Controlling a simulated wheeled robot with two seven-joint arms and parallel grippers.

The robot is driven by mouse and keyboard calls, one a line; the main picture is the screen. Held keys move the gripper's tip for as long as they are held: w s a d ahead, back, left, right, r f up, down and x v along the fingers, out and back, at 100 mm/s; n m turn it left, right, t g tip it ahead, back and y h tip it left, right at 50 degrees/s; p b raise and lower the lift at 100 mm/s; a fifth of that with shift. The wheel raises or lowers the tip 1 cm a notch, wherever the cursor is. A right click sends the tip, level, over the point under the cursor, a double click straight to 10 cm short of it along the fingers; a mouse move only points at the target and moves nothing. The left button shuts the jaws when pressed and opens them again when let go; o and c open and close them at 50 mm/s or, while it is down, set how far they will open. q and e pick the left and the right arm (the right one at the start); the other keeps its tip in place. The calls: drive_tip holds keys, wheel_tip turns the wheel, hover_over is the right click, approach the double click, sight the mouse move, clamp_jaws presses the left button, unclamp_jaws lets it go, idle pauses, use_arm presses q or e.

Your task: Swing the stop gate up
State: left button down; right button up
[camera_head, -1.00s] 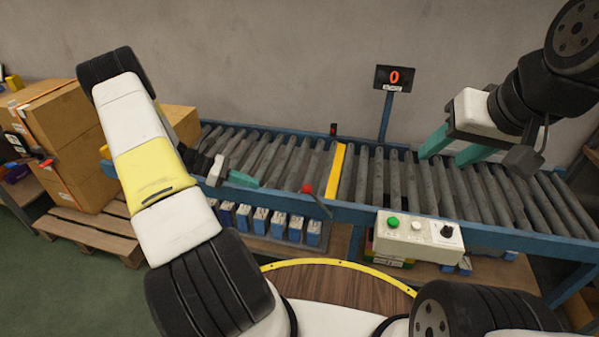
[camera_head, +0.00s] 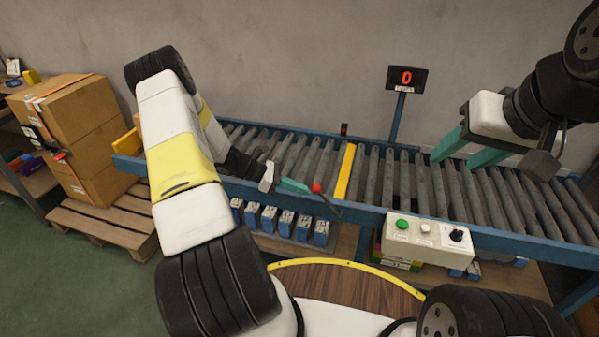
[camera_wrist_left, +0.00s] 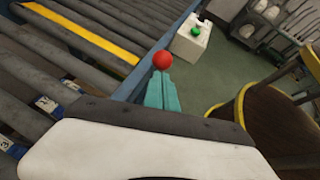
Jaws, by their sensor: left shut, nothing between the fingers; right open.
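The stop gate is a yellow bar (camera_head: 345,171) lying flat across the rollers; it also shows in the left wrist view (camera_wrist_left: 85,28). Its lever with a red ball knob (camera_head: 316,188) stands at the conveyor's front rail, and the knob shows in the left wrist view (camera_wrist_left: 162,60). My left gripper (camera_head: 305,188) is shut and empty, its teal fingertips right at the knob; whether they touch it I cannot tell. In the left wrist view the shut fingertips (camera_wrist_left: 162,82) point at the knob. My right gripper (camera_head: 468,150) is open and empty above the right-hand rollers.
A control box (camera_head: 425,234) with green and white buttons and a black dial sits on the front rail, right of the lever. A display reading 0 (camera_head: 406,78) stands behind the conveyor. Cardboard boxes (camera_head: 85,115) stand on a pallet at left. Nearby rollers are clear.

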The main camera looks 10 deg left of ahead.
use_arm(q)
drive_tip(key=shift+w+d, duration=0.1)
drive_tip(key=shift+d, duration=0.1)
drive_tip(key=shift+r, duration=0.1)
drive_tip(key=d+r+m+y, duration=0.1)
drive_tip(key=d+r+y, duration=0.5)
drive_tip(key=d+y, duration=0.45)
drive_tip(key=d+f, duration=0.2)
drive_tip(key=d, duration=1)
drive_tip(key=shift+s+d, duration=0.15)
drive_tip(key=shift+s, duration=0.3)
drive_tip(key=shift+d+f, duration=0.1)
idle(0.5)
drive_tip(key=shift+s, duration=0.1)
